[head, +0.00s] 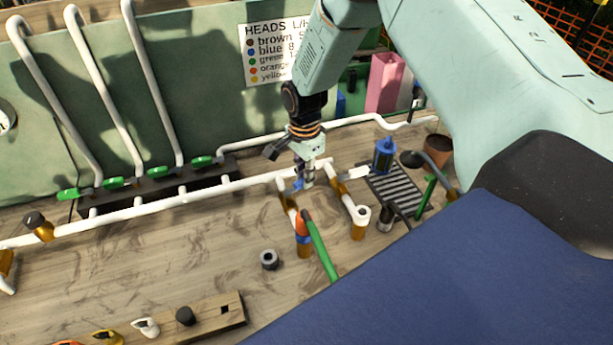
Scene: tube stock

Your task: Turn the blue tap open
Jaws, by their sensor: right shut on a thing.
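The blue tap (297,186) sits on the white pipework near the middle of the head view, mostly hidden by my right gripper. My right gripper (305,184) points down over it from above and is shut on it. Only a small part of the blue handle shows beside the fingers, so I cannot tell how far it is turned. My left gripper is not in view.
A white pipe (150,207) runs along the bench, with several green taps (115,183) behind it. A blue lantern-like object (384,157) stands right.

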